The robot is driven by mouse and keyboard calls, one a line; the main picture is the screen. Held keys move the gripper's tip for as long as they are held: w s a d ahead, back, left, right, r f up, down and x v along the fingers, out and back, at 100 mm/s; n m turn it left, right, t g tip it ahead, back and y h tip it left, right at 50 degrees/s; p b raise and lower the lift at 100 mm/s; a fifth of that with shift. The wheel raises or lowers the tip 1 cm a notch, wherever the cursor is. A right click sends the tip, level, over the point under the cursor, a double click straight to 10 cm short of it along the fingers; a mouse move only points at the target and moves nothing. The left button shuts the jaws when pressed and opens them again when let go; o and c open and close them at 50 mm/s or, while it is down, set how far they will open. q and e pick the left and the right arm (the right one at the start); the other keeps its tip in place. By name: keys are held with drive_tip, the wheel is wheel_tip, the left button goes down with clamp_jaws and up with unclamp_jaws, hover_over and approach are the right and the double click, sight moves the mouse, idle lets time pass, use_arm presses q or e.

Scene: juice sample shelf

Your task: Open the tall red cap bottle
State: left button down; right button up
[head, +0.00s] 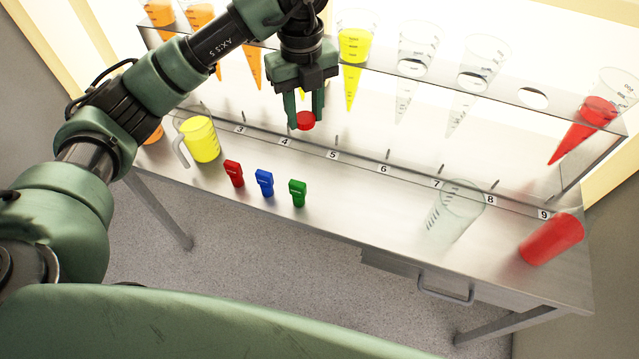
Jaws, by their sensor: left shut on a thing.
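A round red cap (306,121) is between the fingertips of my left gripper (304,112), at the centre top of the head view. The gripper points down and is shut on the cap, in front of the shelf and above the table near label 4. No tall bottle shows under or beside the cap; only table surface and shelf backing are visible there. My right gripper is not in view.
A metal table (345,215) carries a yellow jug (203,140), small red (233,174), blue (264,183) and green (297,193) items, a clear beaker (458,212) and a red beaker (551,240). A clear shelf (533,97) holds several cones. Numbered labels line the table.

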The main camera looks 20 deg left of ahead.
use_arm(q)
drive_tip(key=shift+f+n, duration=0.3)
drive_tip(key=b, duration=0.1)
hover_over(308, 182)
wheel_tip(308, 182, down, 15)
drive_tip(key=shift+s+r, duration=0.1)
drive_tip(key=shift+r, duration=0.1)
wheel_tip(308, 182, down, 5)
drive_tip(key=shift+r, duration=0.1)
drive_tip(key=shift+f, duration=0.25)
drive_tip(key=c, duration=0.9)
unclamp_jaws()
drive_tip(key=shift+r, duration=0.1)
drive_tip(key=shift+c, duration=0.2)
